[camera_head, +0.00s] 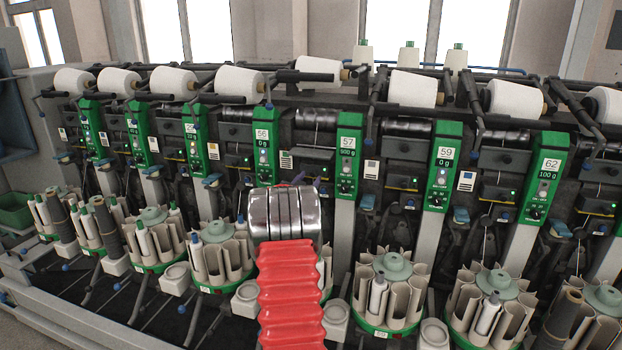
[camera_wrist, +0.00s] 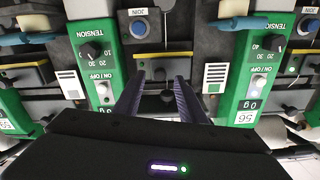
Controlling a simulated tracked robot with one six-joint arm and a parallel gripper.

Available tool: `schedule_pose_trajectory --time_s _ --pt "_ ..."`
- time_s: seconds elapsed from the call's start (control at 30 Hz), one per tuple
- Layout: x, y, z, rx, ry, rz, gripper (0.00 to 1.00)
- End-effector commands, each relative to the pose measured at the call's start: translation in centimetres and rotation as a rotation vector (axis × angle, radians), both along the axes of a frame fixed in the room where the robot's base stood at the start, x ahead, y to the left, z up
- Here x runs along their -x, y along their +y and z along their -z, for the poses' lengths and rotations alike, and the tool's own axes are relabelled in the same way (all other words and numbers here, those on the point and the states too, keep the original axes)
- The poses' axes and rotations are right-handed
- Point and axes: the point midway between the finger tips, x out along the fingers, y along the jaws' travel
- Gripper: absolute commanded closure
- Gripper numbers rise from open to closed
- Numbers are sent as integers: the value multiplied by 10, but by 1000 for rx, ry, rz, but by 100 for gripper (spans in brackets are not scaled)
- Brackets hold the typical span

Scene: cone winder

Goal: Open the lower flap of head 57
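Head 57's green panel (camera_head: 347,160) stands right of my gripper in the head view. In the wrist view, which is upside down, a green panel (camera_wrist: 92,60) is at left and head 56's panel (camera_wrist: 250,65) at right. My gripper (camera_wrist: 160,77) is open, its two dark fingers apart and pointing into the dark bay between these panels. A black round knob (camera_wrist: 167,98) shows between the fingers, with nothing visibly gripped. In the head view my wrist hides most of the gripper and the lower bay. I cannot tell which part is the lower flap.
A blue JOIN button (camera_wrist: 138,28) lies beyond the fingertips in the wrist view. Bobbin magazines (camera_head: 390,290) line the front below the heads, and yarn cones (camera_head: 410,88) sit above. Head 56's panel (camera_head: 265,160) is close on the left.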

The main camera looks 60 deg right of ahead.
Motion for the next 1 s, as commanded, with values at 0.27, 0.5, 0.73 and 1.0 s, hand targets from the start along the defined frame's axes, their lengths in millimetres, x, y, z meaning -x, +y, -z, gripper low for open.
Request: schedule_pose_trajectory --time_s 0.27,0.5,0.73,1.0 --pt "-3 -23 1 -1 0 1 63" --pt "-3 -27 0 0 0 1 63" --pt "-3 -27 0 0 0 1 69" --pt "-3 -27 0 0 0 1 88"
